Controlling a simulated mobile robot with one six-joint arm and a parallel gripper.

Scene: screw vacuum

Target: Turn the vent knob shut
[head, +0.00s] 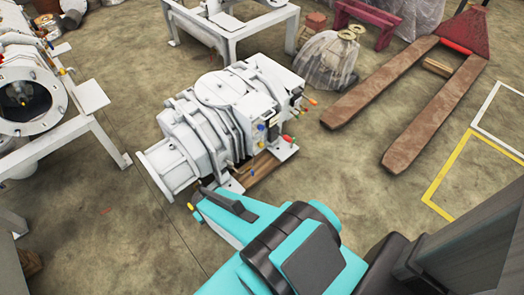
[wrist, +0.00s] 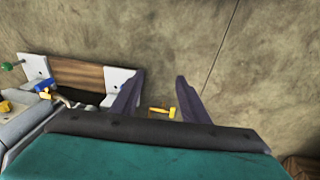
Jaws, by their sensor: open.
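The white screw vacuum pump (head: 215,110) stands on the floor in the head view and bears several small coloured knobs. A small yellow T-shaped knob (wrist: 163,112) shows between the fingers of my gripper (wrist: 160,79) in the wrist view. It also shows beside my gripper's end in the head view (head: 190,206). I cannot tell for sure that this is the vent knob. The gripper is open and holds nothing. The fingers stand on either side of the yellow knob in the picture; I see no contact. The knob's stem and mount are hidden.
A wooden block (wrist: 85,73) under the pump's feet and a green knob (wrist: 7,66) are at the left in the wrist view. A red pallet jack (head: 370,130) is at the right. Another white machine (head: 25,95) stands left. Floor in front of the pump is bare.

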